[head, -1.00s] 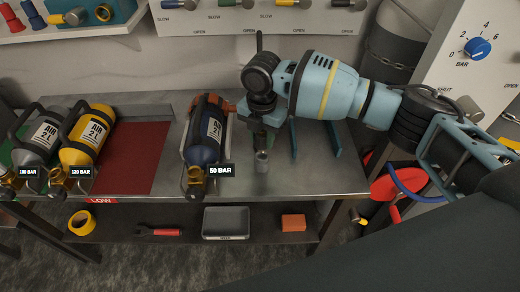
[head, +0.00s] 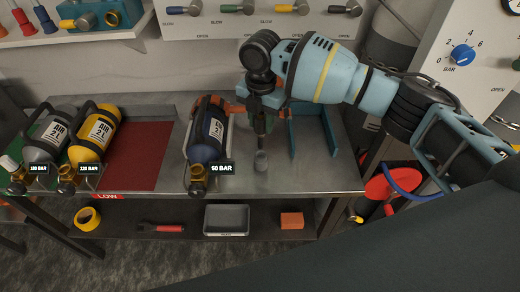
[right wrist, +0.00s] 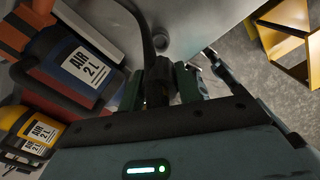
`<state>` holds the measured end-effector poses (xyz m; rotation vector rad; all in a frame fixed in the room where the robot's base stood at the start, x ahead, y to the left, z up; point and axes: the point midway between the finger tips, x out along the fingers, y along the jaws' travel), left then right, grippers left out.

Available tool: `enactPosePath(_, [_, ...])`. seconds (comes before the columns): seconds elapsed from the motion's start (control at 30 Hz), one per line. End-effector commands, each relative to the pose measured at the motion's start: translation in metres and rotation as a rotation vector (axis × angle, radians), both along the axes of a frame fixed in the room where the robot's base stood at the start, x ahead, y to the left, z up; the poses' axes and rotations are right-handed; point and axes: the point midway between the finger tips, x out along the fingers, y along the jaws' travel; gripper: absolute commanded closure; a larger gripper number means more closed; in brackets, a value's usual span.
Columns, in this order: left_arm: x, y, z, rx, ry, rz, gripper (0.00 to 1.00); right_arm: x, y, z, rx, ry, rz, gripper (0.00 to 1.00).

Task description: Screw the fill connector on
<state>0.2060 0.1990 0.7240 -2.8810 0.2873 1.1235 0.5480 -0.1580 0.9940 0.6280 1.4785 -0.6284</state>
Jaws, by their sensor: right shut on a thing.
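My right gripper (head: 262,101) points down over the bench, to the right of the blue 50 BAR cylinder (head: 208,132). It is shut on a dark, upright piece, seemingly the fill connector (head: 262,124), with a black hose (right wrist: 147,35) running from it in the right wrist view. My left gripper is out of view.
Yellow (head: 92,134) and grey (head: 52,137) cylinders lie at the left beside a red mat (head: 137,155). A teal bracket (head: 323,135) stands to the right of the gripper. The lower shelf holds a grey tray (head: 227,219). A gauge panel (head: 470,40) stands at the right.

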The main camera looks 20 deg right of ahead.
Motion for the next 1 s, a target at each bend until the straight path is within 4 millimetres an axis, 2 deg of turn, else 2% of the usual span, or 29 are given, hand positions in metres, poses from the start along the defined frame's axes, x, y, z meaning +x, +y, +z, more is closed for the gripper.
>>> enactPosePath(0.13, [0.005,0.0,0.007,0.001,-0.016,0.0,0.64,0.0,0.0,0.012,0.001,-0.004,0.001,0.98])
enactPosePath(0.5, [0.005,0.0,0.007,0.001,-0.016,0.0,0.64,0.0,0.002,0.012,0.001,-0.001,0.001,0.98])
enactPosePath(1.0, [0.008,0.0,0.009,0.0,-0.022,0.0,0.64,-0.007,0.042,0.012,0.001,-0.001,0.002,0.98])
